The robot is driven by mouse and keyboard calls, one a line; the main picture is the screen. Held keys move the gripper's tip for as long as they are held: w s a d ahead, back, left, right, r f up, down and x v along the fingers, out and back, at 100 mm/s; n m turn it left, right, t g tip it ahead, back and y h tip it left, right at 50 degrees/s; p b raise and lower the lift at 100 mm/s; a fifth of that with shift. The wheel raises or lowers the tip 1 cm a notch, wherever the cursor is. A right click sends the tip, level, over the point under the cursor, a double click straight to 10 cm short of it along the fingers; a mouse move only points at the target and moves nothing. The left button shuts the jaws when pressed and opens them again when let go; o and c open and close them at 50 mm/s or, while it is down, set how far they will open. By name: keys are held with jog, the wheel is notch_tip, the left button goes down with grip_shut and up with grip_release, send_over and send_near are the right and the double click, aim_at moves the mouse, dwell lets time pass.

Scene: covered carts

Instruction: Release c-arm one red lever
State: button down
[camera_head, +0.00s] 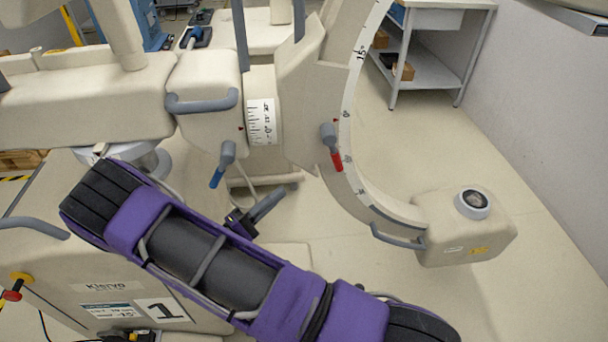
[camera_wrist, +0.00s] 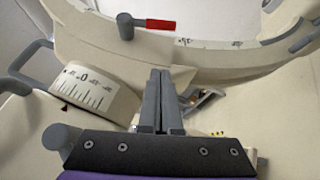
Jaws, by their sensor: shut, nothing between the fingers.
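The red lever (camera_head: 336,161) hangs from a grey pivot on the C-arm (camera_head: 308,90), beside the curved scale, and points down and slightly right in the head view. In the wrist view the red lever (camera_wrist: 160,24) lies level, pointing right from its pivot, beyond my fingertips. My gripper (camera_head: 279,194) is below and left of the lever, apart from it. In the wrist view my gripper (camera_wrist: 160,72) has its fingers together and empty. The cart carries a "1" label (camera_head: 163,310).
A blue-tipped lever (camera_head: 217,177) hangs left of my gripper. A white scale drum (camera_head: 262,121) and grey handle (camera_head: 202,102) are above it. The detector box (camera_head: 465,229) juts out at right. A shelf unit (camera_head: 430,65) stands behind, with open floor before it.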

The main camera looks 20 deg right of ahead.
aim_at(333, 149)
jog(key=s+d+p+x, duration=0.1)
jog(key=s+x, duration=0.1)
jog(key=x, duration=1)
jog(key=shift+s+d+r+p, duration=0.25)
jog(key=shift+d+r+p, duration=0.05)
jog(key=shift+r+p, duration=0.05)
jog(key=shift+f, duration=0.1)
